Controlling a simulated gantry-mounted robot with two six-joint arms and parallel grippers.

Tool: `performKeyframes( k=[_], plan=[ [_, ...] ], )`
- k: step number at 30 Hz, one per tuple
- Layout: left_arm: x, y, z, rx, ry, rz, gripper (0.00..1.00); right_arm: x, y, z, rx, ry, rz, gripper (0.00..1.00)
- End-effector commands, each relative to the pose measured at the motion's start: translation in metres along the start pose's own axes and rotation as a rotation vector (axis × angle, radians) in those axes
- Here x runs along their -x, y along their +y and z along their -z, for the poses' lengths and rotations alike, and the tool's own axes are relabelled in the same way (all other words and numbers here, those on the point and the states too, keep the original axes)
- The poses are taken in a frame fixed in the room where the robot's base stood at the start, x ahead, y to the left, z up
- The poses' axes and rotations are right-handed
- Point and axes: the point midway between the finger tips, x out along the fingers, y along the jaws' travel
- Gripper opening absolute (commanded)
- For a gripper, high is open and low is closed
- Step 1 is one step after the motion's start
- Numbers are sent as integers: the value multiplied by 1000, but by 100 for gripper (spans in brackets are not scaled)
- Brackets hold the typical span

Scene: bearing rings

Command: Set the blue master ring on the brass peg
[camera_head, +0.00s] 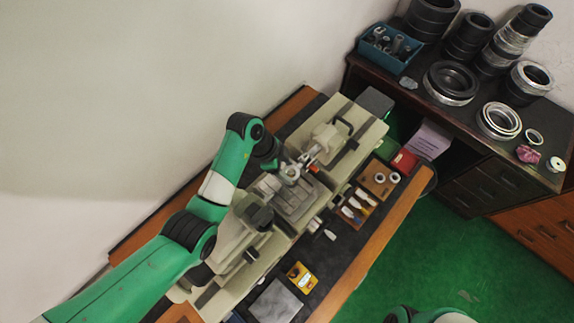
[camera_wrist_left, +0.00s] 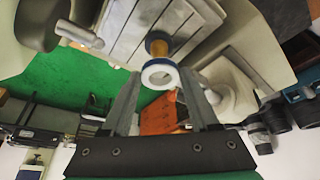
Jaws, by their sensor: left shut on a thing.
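The blue master ring (camera_wrist_left: 160,74), with a pale face and a blue rim, is between the fingertips of my left gripper (camera_wrist_left: 160,78), which is shut on it. In the left wrist view the brass peg (camera_wrist_left: 158,45) shows just past the ring's upper edge. The ring appears apart from the peg's tip or overlapping it; I cannot tell the gap. In the head view my left gripper (camera_head: 284,166) is over the pale machine bed, with the ring (camera_head: 290,173) small at its tip. The peg cannot be made out there. My right gripper is out of view.
The beige measuring machine (camera_head: 330,140) stands around the left gripper. A wooden tray (camera_head: 368,203) with rings and small parts lies to its right. A yellow box (camera_head: 302,277) sits nearer on the bench. A dark cabinet (camera_head: 420,100) with large rings stands at the back right.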

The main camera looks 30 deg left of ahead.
Motion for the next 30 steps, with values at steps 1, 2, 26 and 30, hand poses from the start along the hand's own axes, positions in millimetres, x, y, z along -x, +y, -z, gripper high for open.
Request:
performKeyframes(
  k=[1,2,26,30],
  plan=[
    [-7,0,-3,0,-1,-2,0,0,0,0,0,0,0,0],
    [-11,0,-5,1,-1,-3,0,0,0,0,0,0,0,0],
    [-42,0,-17,-1,0,1,0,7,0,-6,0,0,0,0],
    [-42,0,-17,-1,0,1,0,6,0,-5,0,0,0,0]
  ],
)
